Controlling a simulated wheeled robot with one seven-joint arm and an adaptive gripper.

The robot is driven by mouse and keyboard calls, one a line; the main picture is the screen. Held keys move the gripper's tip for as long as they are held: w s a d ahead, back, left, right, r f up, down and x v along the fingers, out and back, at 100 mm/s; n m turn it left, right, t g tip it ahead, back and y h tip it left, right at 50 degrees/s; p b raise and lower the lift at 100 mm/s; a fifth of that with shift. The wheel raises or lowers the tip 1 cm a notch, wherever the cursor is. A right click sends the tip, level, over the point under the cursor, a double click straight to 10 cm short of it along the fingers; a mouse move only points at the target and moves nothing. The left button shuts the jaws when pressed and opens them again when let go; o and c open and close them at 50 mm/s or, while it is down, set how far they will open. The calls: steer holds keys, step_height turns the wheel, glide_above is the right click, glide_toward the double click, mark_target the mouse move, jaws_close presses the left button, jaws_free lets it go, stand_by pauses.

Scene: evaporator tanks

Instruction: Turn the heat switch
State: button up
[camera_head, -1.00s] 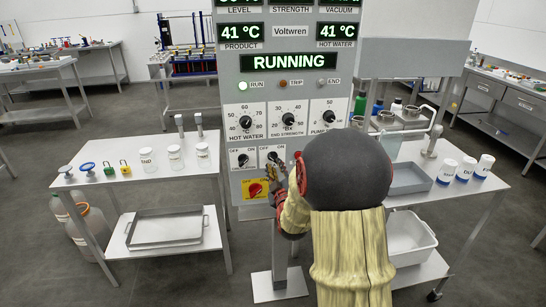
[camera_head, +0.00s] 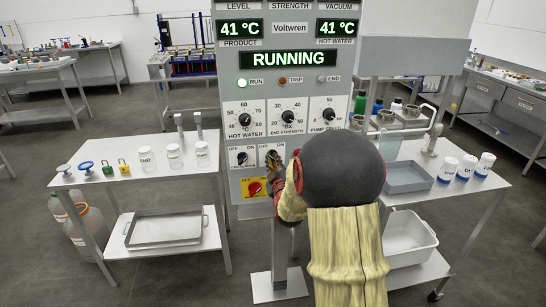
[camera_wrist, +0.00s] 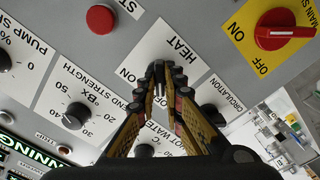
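The heat switch is the right one of two knobs under the dials; its plate (camera_head: 263,149) shows beside my fingers in the head view. In the wrist view the plate (camera_wrist: 183,55) reads HEAT and ON, upside down. My gripper (camera_wrist: 164,76) has its fingertips close together over the middle of this plate, with a narrow gap between them. They appear shut on the knob, which they mostly hide. In the head view my gripper (camera_head: 272,164) is at the panel, partly covered by my arm. The knob's setting cannot be read.
The circulation switch (camera_wrist: 210,95) is close beside my right finger. A red main switch (camera_head: 252,187) on a yellow plate and a red button (camera_wrist: 101,18) are nearby. The display (camera_head: 290,60) reads RUNNING. Benches with jars (camera_head: 174,156) stand on both sides.

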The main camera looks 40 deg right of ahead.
jaws_close()
steer(key=shift+m+b, duration=0.65)
steer(key=shift+m, duration=0.35)
steer(key=shift+m+b, duration=0.65)
steer(key=shift+m, duration=0.35)
